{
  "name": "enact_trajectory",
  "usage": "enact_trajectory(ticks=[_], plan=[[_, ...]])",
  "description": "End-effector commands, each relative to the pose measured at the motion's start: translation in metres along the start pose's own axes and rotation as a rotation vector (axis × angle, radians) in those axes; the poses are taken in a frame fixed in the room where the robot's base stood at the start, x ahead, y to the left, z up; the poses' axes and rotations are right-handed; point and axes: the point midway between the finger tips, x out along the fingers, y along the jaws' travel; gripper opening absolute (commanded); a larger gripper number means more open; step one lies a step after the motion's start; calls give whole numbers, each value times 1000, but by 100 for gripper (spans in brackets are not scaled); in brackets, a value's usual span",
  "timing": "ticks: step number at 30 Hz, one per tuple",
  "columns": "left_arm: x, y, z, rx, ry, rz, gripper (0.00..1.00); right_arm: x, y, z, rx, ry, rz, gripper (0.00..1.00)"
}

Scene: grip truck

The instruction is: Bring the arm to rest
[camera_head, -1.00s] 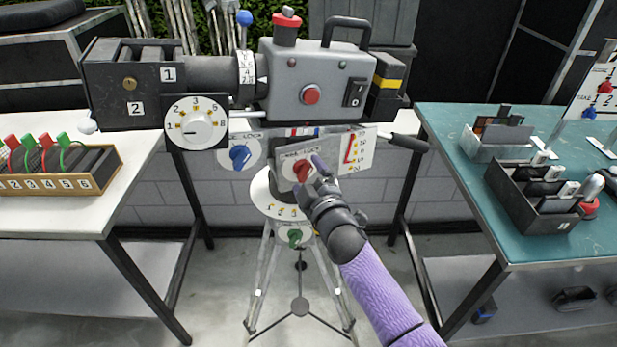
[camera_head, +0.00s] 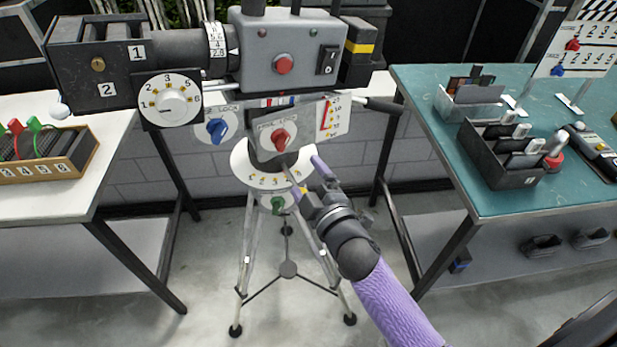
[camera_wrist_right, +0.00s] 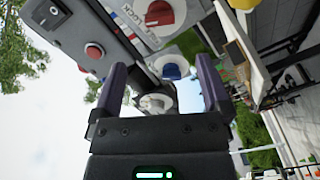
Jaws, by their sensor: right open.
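My right arm with its purple sleeve comes in from the lower right in the head view. Its right gripper (camera_head: 303,176) is open and empty, just below and to the right of the red lock knob (camera_head: 281,140) on the tripod head. In the right wrist view the right gripper (camera_wrist_right: 163,88) shows two purple fingers spread apart with nothing between them. Beyond them are the camera's side, the red knob (camera_wrist_right: 160,14) and the blue knob (camera_wrist_right: 172,70). My left gripper is not in view.
The grey film camera (camera_head: 290,50) stands on a tripod (camera_head: 288,270) in the middle. A white table (camera_head: 60,208) with a cable box (camera_head: 85,150) is at left. A teal table (camera_head: 425,120) with a black bin (camera_head: 480,160) is at right. The floor around the tripod is clear.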

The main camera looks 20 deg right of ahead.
Motion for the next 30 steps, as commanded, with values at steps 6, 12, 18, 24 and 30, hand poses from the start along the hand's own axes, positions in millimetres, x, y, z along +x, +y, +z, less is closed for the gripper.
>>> enact_trajectory(ticks=[6,12,18,24,30], plan=[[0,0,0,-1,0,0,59,0,0,0,0,0,0,97],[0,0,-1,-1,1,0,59,-20,-70,42,128,-138,-178,97],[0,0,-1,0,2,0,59,-140,-222,129,430,-570,-559,97],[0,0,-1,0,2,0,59,-308,-302,172,621,-1044,-795,97],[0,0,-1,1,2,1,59,-394,-315,181,678,-1288,-865,97]])
